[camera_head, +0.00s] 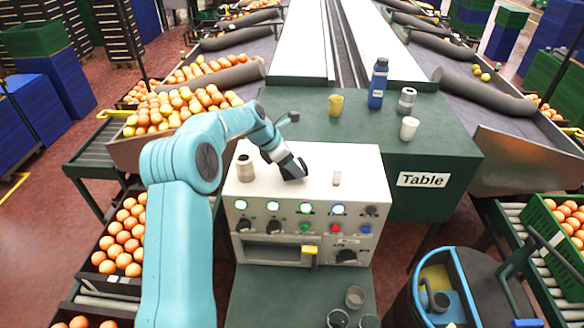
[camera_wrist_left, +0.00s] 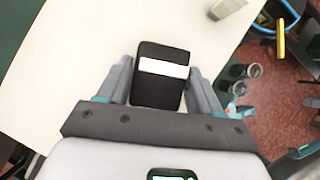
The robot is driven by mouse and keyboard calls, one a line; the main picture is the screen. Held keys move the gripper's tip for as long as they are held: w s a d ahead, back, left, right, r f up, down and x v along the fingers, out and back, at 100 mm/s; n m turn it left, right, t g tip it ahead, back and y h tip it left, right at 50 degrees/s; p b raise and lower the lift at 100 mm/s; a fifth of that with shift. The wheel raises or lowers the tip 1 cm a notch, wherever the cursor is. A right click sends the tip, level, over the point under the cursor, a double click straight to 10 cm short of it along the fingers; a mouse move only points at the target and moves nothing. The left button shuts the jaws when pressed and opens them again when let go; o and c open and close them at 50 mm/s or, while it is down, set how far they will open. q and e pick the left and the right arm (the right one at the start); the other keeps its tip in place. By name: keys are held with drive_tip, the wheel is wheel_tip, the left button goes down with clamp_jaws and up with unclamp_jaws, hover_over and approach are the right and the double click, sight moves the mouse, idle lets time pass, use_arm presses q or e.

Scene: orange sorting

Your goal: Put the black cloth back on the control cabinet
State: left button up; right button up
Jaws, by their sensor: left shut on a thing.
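The control cabinet (camera_head: 262,205) is a pale box with a white top and a front of lit buttons and knobs. My left gripper (camera_head: 291,170) is over the middle of its top. In the left wrist view, the black cloth (camera_wrist_left: 157,95), a dark folded rectangle with a white band, sits between the two fingers of my left gripper (camera_wrist_left: 160,85). The gripper is shut on it, with the white cabinet top (camera_wrist_left: 75,65) behind. I cannot tell whether the cloth touches the top. My right gripper is not in view.
A small can (camera_head: 245,168) and a small pale object (camera_head: 337,178) stand on the cabinet top. Behind, the green table (camera_head: 440,150) holds a yellow cup (camera_head: 335,105), a blue bottle (camera_head: 378,83), a metal can (camera_head: 407,100) and a white cup (camera_head: 409,128). Glasses (camera_head: 355,297) stand in front.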

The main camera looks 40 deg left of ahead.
use_arm(q)
wheel_tip(320, 180, down, 2)
drive_tip(key=shift+a, duration=0.1)
drive_tip(key=shift+f, duration=0.1)
drive_tip(key=o, duration=1.6)
drive_tip(key=b+v, duration=0.1)
drive_tip(key=v, duration=1.1)
drive_tip(key=shift+b, duration=0.3)
